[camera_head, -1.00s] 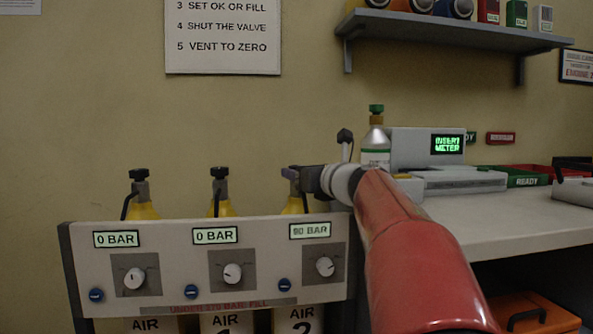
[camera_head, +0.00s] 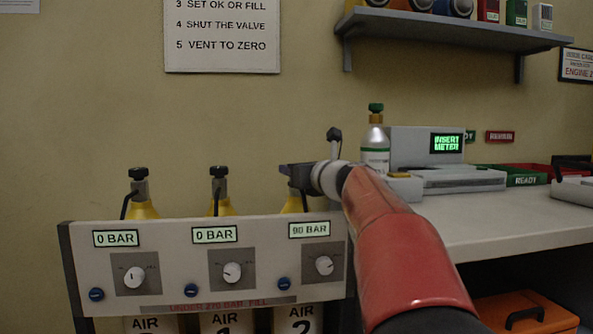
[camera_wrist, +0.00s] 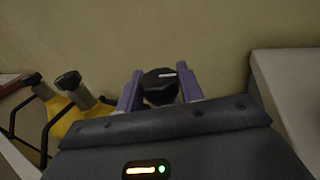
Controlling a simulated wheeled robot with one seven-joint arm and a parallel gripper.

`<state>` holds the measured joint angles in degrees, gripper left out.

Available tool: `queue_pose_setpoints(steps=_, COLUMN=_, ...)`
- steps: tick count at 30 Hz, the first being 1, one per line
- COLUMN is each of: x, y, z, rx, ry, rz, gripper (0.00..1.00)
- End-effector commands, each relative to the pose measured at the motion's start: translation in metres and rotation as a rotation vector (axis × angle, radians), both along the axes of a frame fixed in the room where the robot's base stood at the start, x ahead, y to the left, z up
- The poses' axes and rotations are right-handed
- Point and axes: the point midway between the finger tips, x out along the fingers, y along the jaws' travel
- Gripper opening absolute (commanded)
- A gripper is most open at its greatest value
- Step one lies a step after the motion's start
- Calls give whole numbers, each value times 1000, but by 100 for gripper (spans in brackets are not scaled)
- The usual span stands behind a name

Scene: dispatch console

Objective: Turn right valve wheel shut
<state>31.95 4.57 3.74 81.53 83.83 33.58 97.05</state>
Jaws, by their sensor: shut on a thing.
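The right valve wheel (camera_wrist: 160,86) is a black knob with a white mark, on top of the right yellow cylinder (camera_head: 293,205). In the wrist view it sits between the two purple fingers of my gripper (camera_wrist: 158,92), which is shut on it. In the head view my gripper (camera_head: 290,177) is at the top of that cylinder and largely hides the wheel. The display (camera_head: 309,230) below it reads 90 BAR. The dial (camera_head: 324,265) under that display has a white knob.
Two other yellow cylinders with black valve wheels (camera_head: 138,173) (camera_head: 218,171) stand to the left, with displays at 0 BAR. The grey panel (camera_head: 185,262) stands in front of them. A silver bottle (camera_head: 375,145) and a grey meter unit (camera_head: 415,148) stand on the counter (camera_head: 500,215) at the right.

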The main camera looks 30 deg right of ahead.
Motion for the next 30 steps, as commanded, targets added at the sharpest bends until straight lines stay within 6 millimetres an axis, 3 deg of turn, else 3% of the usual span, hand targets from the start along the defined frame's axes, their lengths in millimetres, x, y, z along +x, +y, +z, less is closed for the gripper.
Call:
queue_pose_setpoints(steps=10, x=0, y=2, z=1, rx=0, ry=1, rz=-102, gripper=15)
queue_pose_setpoints(steps=30, x=1, y=2, z=1, rx=-1, ry=2, rz=-570, gripper=15)
